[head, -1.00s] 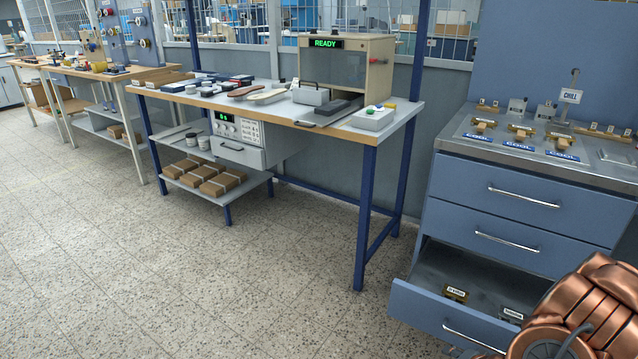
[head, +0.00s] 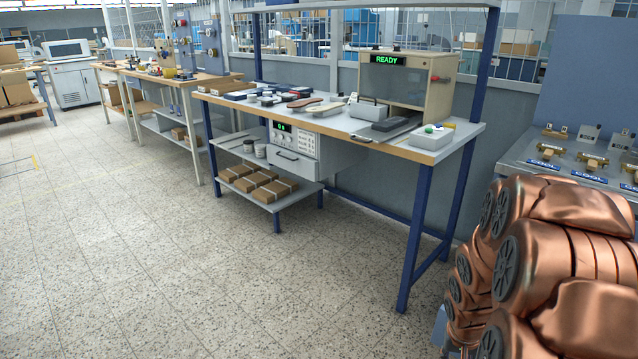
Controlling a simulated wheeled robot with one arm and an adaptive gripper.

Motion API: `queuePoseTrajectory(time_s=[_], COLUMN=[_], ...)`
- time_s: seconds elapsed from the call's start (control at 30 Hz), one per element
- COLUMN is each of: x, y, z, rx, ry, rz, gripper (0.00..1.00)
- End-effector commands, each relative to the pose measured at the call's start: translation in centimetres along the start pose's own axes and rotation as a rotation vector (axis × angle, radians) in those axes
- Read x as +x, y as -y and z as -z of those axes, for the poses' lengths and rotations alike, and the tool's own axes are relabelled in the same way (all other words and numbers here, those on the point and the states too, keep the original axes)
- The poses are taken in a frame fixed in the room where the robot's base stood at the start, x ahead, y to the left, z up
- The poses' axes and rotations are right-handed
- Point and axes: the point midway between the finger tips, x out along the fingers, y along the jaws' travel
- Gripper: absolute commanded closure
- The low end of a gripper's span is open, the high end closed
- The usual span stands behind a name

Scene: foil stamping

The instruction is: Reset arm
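My copper-coloured arm fills the lower right of the head view, folded in several thick links in front of the blue drawer cabinet. My gripper is not in view, so its fingers and anything in them are hidden. The workbench (head: 425,154) with blue legs stands in the middle, with a wooden-framed machine (head: 440,88) showing a green READY sign on top.
Cards marked COOL (head: 587,178) lie on the cabinet top (head: 520,152) at the right. Brown boxes (head: 268,187) sit on the bench's lower shelf (head: 300,192). Another bench (head: 165,80) stands farther left. The tiled floor (head: 130,270) at front left is clear.

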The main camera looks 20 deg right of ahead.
Motion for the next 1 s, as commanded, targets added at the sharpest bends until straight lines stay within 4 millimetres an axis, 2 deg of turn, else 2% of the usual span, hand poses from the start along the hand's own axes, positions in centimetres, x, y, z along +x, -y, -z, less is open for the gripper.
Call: queuePoseTrajectory(time_s=[0.1,0.27,0.53,0.7,1.0], x=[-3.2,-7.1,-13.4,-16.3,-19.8], y=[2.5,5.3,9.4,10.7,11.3], z=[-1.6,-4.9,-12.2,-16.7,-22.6], rx=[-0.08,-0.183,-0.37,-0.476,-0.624], ry=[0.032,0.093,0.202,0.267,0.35], rz=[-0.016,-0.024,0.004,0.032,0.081], gripper=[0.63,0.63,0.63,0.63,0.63])
